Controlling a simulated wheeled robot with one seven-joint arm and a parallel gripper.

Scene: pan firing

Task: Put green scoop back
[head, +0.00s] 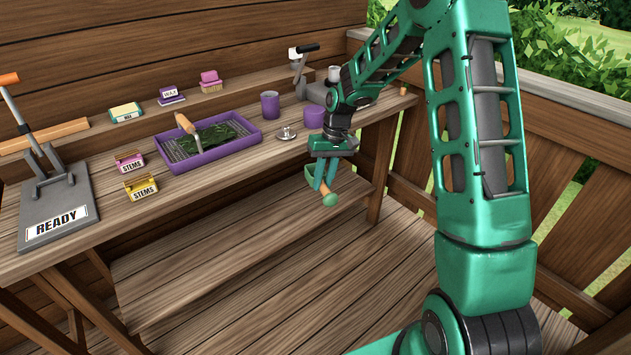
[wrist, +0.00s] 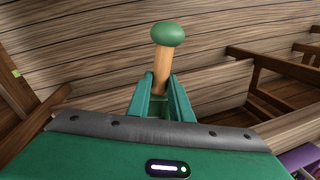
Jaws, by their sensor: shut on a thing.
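The scoop's lower part is mostly hidden by my gripper in that view.
On the bench (head: 90,190), a purple tray (head: 243,143) holds dark leaves and a wooden-handled tool (head: 184,125). A railing (head: 575,120) bounds the right.

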